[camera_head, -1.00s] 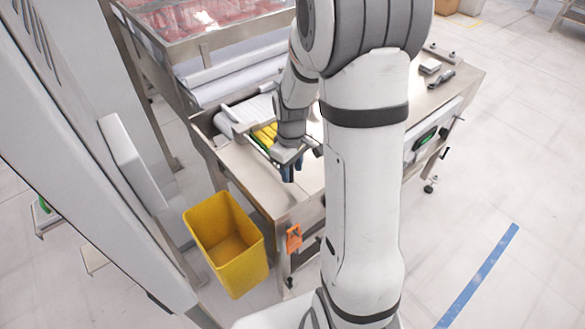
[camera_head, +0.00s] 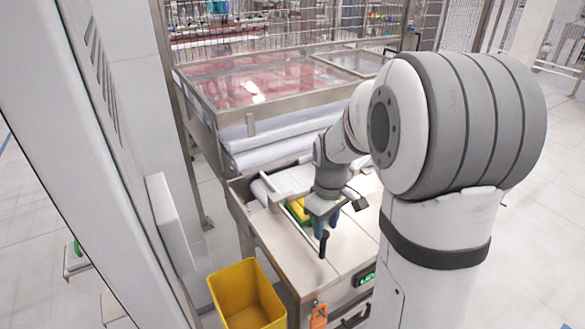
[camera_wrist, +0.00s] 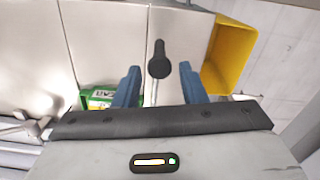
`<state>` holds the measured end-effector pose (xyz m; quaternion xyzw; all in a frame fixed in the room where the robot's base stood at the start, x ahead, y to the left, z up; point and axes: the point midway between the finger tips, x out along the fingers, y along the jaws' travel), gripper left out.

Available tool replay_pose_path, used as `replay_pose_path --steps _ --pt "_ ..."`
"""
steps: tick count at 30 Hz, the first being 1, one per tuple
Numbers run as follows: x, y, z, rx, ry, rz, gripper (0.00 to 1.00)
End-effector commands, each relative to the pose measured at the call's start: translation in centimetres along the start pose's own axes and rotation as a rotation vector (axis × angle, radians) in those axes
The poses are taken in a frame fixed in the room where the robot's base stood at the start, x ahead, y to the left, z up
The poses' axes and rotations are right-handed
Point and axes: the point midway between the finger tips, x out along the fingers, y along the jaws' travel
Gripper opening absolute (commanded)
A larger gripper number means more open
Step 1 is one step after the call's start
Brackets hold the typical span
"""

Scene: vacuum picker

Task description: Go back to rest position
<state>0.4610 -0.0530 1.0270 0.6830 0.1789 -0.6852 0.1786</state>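My gripper (camera_head: 326,222) hangs from the arm above the steel worktable (camera_head: 283,247), with its blue fingers pointing down. In the wrist view my gripper (camera_wrist: 158,84) has its fingers well apart. A dark, rod-like object (camera_wrist: 158,60) shows between and beyond the fingertips, with visible gaps on both sides. It also shows just below the fingers in the head view (camera_head: 322,246). I cannot tell whether it stands on the table. No held object is visible.
A yellow bin (camera_head: 247,296) stands on the floor beside the table's front left. A yellow and green package (camera_head: 298,209) lies by the rollers, left of the gripper. A glass-topped case (camera_head: 262,82) stands behind. An orange tag (camera_head: 319,315) hangs at the table's front.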

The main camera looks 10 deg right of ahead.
Motion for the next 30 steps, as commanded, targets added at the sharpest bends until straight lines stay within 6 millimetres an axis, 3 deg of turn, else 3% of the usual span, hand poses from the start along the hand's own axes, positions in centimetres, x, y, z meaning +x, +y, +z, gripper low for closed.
replay_pose_path --steps 4,8,18,24,30 --pt "-0.7 -0.5 0.3 0.017 0.01 0.007 0.38" --pt "-2.6 -2.1 1.4 0.075 0.04 0.027 0.38" --pt "-7.5 -8.5 7.1 0.329 0.17 0.071 0.38" --pt "-8.4 -11.2 10.1 0.451 0.237 0.074 0.38" --pt "-8.5 -12.2 11.4 0.507 0.266 0.072 0.38"
